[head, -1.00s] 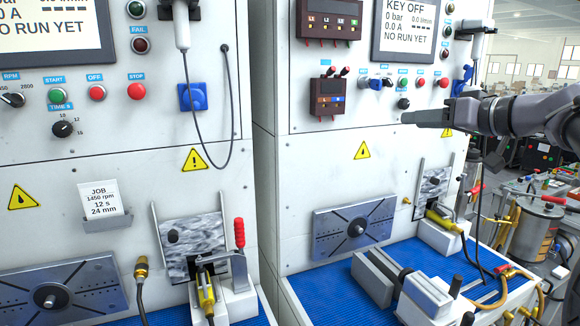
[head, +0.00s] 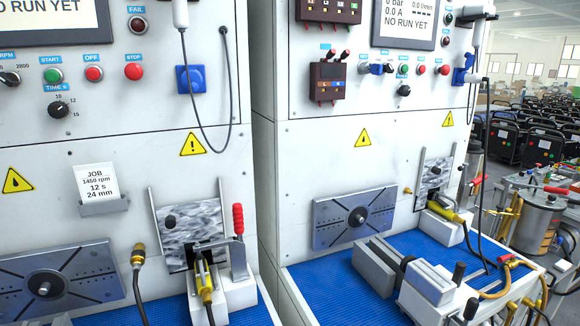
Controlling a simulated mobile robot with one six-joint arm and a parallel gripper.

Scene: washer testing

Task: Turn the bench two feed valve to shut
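Two white test benches stand side by side, a left one (head: 140,150) and a right one (head: 300,180). The right bench's screen (head: 405,22) reads "NO RUN YET". I cannot tell for certain which part is the bench two feed valve. Small red-handled brass fittings with a yellow hose (head: 492,293) sit at the right corner of the right bench's blue tray. More small brass fittings (head: 510,306) show low on its right side, partly cut off by the frame. My gripper is not in view.
A metal canister (head: 533,225) with a red handle stands on a cluttered surface right of the right bench. A clamp block (head: 430,296) and a long grey vise (head: 376,264) occupy the blue tray (head: 330,283). Dark machines (head: 540,145) fill the background.

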